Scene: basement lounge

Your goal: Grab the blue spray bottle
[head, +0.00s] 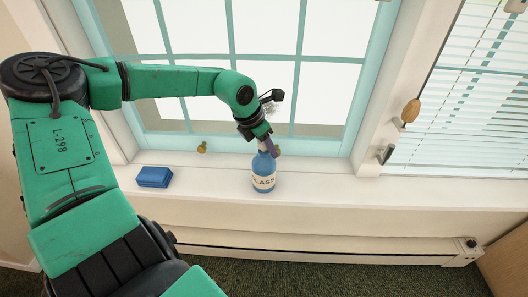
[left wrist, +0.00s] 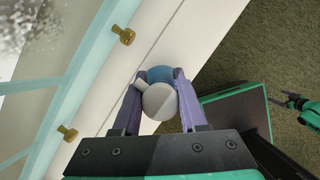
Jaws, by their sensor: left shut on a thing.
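The blue spray bottle (head: 263,173) stands upright on the white window sill, with a pale label that reads "LASS" in part. My left gripper (head: 267,145) comes down on it from above and is shut on its upper part. In the left wrist view the bottle (left wrist: 158,75) shows from above with its whitish spray head. The fingers of my left gripper (left wrist: 157,95) lie on both sides of it. The bottle's neck is partly hidden by the fingers in the head view.
A folded blue cloth or stack (head: 154,177) lies on the sill (head: 215,185) to the left of the bottle. The teal window frame (head: 340,140) with brass knobs (head: 202,147) stands close behind. A white baseboard heater (head: 320,250) runs below, above green carpet.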

